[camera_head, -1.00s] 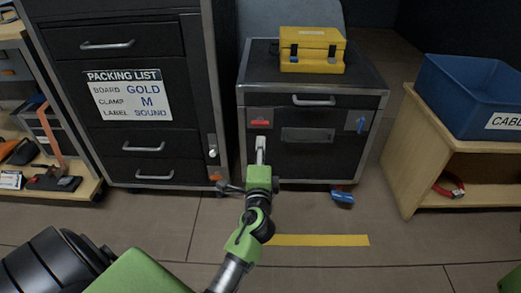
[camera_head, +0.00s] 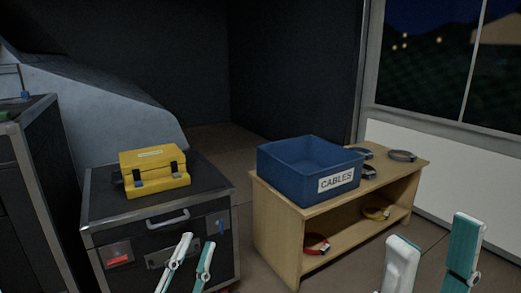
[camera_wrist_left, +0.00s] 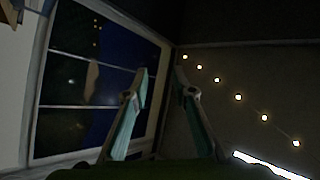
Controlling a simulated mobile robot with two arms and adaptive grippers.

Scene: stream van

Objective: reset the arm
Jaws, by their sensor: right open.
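My left gripper (camera_head: 193,262) shows at the bottom of the head view, in front of the black cabinet with the yellow case. Its two teal and white fingers point up and stand apart with nothing between them. The left wrist view also shows this gripper (camera_wrist_left: 163,85) open and empty, with a window and a dark wall beyond it. My right gripper (camera_head: 432,258) shows at the bottom right of the head view. Its fingers point up, wide apart and empty. The arms behind both grippers are mostly out of the picture.
A yellow case (camera_head: 153,178) sits on the low black cabinet (camera_head: 105,212). A blue bin labelled CABLES (camera_head: 295,180) stands on a wooden shelf (camera_head: 278,232). Cable coils (camera_head: 402,156) lie beside the bin, and a red coil (camera_head: 316,244) is below. A window (camera_head: 440,60) is at right.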

